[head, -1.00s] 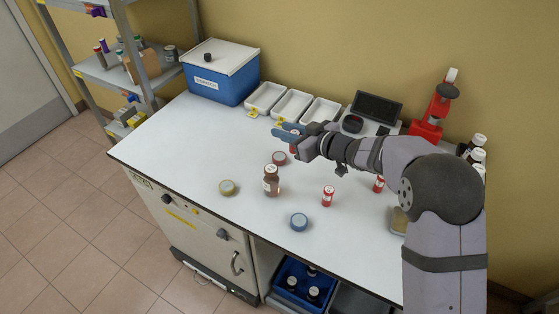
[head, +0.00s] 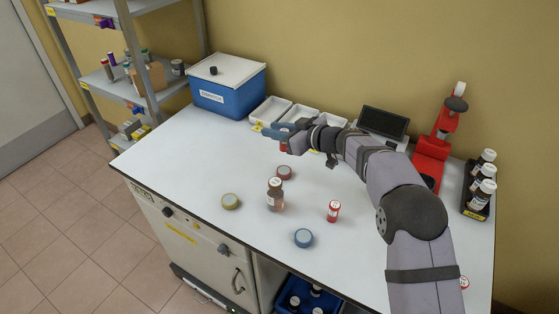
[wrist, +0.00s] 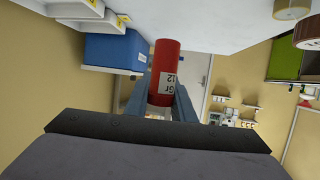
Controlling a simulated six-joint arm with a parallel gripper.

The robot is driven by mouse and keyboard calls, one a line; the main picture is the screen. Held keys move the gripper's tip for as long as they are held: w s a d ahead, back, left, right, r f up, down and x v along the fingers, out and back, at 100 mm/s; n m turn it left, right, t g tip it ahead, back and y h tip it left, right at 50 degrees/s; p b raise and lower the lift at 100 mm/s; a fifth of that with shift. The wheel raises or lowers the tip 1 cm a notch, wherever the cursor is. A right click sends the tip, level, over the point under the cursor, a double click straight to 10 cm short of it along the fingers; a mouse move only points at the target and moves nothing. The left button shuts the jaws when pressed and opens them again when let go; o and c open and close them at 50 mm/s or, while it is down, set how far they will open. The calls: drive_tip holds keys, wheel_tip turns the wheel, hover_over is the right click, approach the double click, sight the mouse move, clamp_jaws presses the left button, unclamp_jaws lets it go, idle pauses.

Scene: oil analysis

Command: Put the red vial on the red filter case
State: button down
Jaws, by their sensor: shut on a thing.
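My gripper (head: 277,135) is shut on a red vial (head: 283,147), held above the back middle of the table. The red filter case (head: 284,172) is a small round dark-red disc on the table, below and in front of the gripper in the head view. The held vial is apart from it.
A brown bottle (head: 275,196) stands just in front of the red case. A yellow case (head: 230,201) and a blue case (head: 303,238) lie nearby. White trays (head: 270,111), a blue box (head: 228,90) and a red stand (head: 433,150) are at the back. The left tabletop is clear.

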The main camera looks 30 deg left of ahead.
drive_tip(key=shift+f+p, duration=0.45)
drive_tip(key=shift+f, duration=3.8)
drive_tip(key=shift+f, duration=0.1)
drive_tip(key=shift+f, duration=0.1)
drive_tip(key=c, duration=1.5)
unclamp_jaws()
drive_tip(key=shift+r, duration=0.25)
drive_tip(key=shift+b+v, duration=1.15)
drive_tip(key=shift+v, duration=4.85)
